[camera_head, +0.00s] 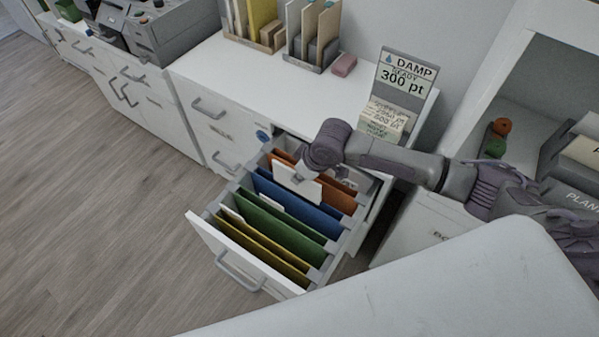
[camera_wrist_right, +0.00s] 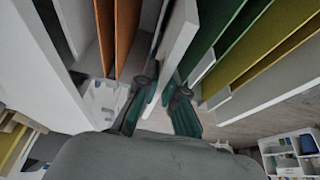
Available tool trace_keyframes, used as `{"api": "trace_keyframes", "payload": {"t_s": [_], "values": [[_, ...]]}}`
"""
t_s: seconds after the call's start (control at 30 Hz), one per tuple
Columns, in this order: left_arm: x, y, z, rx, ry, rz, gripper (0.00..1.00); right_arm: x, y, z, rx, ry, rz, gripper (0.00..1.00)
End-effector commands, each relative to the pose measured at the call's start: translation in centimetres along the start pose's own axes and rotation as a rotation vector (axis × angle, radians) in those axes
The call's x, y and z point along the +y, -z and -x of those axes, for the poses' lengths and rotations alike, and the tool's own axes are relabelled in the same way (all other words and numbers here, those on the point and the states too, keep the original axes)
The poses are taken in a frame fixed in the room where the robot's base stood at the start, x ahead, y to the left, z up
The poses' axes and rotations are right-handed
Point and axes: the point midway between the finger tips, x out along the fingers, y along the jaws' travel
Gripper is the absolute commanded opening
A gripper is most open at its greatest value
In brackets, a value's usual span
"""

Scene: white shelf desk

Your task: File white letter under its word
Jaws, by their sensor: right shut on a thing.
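The open drawer (camera_head: 225,243) holds hanging folders: orange (camera_head: 339,195), blue (camera_head: 290,203), green (camera_head: 275,228) and yellow (camera_head: 262,247). My right gripper (camera_head: 303,176) is over the orange end of the drawer, shut on the white letter (camera_head: 297,187). The letter stands on edge between the orange and blue folders; its lower part is hidden. In the right wrist view the letter (camera_wrist_right: 176,45) is between the fingertips (camera_wrist_right: 160,98), with orange folders (camera_wrist_right: 126,32) left and green ones (camera_wrist_right: 222,32) right. The word on the letter cannot be read. My left gripper is not in view.
File racks (camera_head: 313,32) and a pink block (camera_head: 344,65) are behind. The floor left of the drawer is clear.

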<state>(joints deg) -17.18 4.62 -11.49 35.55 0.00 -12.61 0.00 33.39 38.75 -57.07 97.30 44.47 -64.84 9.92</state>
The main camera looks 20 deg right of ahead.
Motion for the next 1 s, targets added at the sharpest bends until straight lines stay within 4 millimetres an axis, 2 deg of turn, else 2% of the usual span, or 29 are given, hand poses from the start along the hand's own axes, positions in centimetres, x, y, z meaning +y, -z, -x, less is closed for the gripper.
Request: {"api": "trace_keyframes", "payload": {"t_s": [0.6,1.0], "values": [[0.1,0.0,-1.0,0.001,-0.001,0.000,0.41,0.0,-1.1,-2.8,0.001,0.000,0.000,0.00],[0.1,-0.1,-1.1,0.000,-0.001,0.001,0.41,0.0,-1.3,-3.2,0.001,-0.001,0.000,0.00]]}}
